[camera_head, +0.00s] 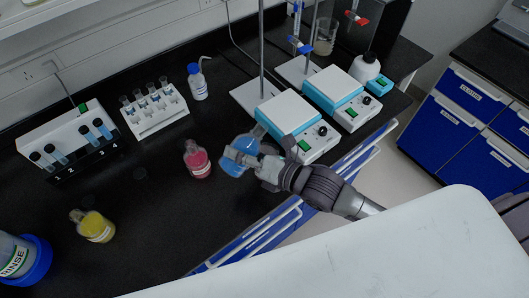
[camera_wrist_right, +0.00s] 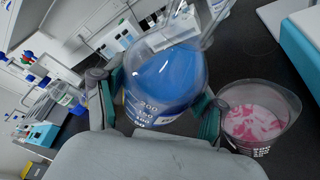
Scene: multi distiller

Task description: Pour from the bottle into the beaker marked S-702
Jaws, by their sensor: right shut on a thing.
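My right gripper (camera_head: 243,157) is shut on a glass vessel of blue liquid (camera_head: 236,160), above the black bench in front of the hotplates. In the right wrist view, the vessel (camera_wrist_right: 165,82) sits between the two fingers, with volume marks on its wall and the blue liquid spread along it. A clear graduated vessel with pink patches (camera_wrist_right: 258,117) stands to the right of it there; I cannot tell if the pink is its content. A glass beaker (camera_head: 325,35) stands at the back. I cannot read S-702 on any vessel. My left gripper is not in view.
A red-liquid bottle (camera_head: 197,160) stands left of the held vessel, and a yellow-liquid bottle (camera_head: 94,226) at the front left. Two hotplates (camera_head: 291,122) (camera_head: 334,91) with upright rods stand on the right. Racks (camera_head: 154,110) and a small white bottle (camera_head: 197,83) stand further back.

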